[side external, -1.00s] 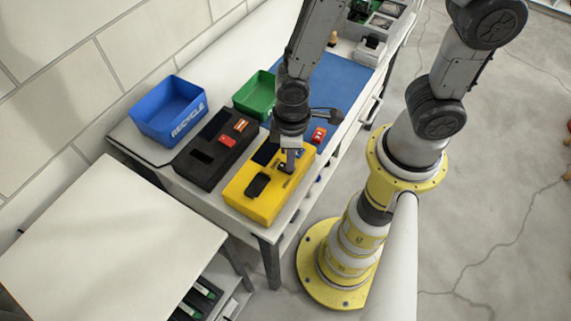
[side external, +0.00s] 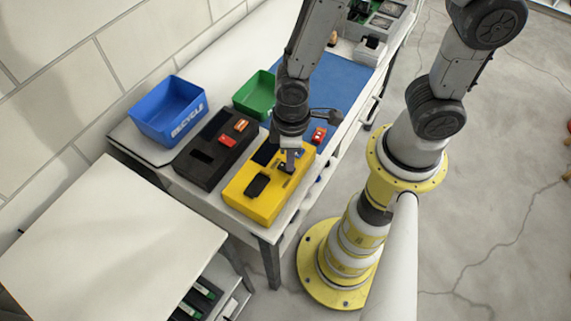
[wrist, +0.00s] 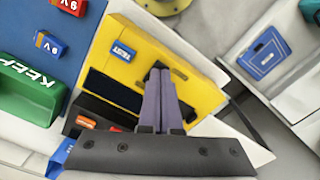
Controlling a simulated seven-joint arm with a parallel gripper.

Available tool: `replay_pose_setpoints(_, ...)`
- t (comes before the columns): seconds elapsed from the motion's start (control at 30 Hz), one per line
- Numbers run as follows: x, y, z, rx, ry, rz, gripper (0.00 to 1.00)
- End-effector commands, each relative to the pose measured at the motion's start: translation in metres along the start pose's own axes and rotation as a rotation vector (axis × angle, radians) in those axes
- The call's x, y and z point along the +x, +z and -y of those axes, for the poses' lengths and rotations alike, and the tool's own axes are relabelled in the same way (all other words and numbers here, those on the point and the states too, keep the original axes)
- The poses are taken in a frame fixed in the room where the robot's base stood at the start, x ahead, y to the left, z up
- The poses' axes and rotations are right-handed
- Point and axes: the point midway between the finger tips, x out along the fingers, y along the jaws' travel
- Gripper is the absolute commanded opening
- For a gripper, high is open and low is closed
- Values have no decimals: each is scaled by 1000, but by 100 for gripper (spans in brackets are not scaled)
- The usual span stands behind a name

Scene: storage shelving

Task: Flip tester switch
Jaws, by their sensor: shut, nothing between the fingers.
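The yellow tester (side external: 257,204) lies on the workbench below my gripper. Its yellow body (wrist: 135,40) also fills the middle of the wrist view, with a blue TEST label (wrist: 123,51) and a long dark panel (wrist: 112,88). My gripper (side external: 288,168) is shut and empty, its tips at the tester's top face. In the wrist view the two grey fingers (wrist: 160,72) are pressed together, their tips over the tester between the dark panel and one edge. The switch itself is not clearly visible; the fingers may hide it. I cannot tell whether the tips touch it.
A black holder (side external: 200,173) with red and orange batteries stands left of the tester. A blue RECYCLE bin (side external: 165,118) and a green KEEP bin (wrist: 30,92) are behind. A red battery (side external: 319,135) lies on the blue mat (side external: 345,85). The bench's front edge is close.

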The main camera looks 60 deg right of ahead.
Motion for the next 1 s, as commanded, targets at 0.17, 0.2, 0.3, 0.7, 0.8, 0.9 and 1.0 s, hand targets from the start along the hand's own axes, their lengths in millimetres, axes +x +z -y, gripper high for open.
replay_pose_setpoints(0.17,-14,0,0,0,0,-2,0)
replay_pose_setpoints(0.2,-17,0,0,0,0,-3,0)
replay_pose_setpoints(0.3,-24,0,0,0,0,-1,0)
replay_pose_setpoints(0.7,-53,0,0,0,0,0,0)
replay_pose_setpoints(0.8,-58,0,0,0,0,-1,0)
replay_pose_setpoints(0.9,-61,1,0,0,0,1,0)
replay_pose_setpoints(1.0,-62,1,0,0,0,1,0)
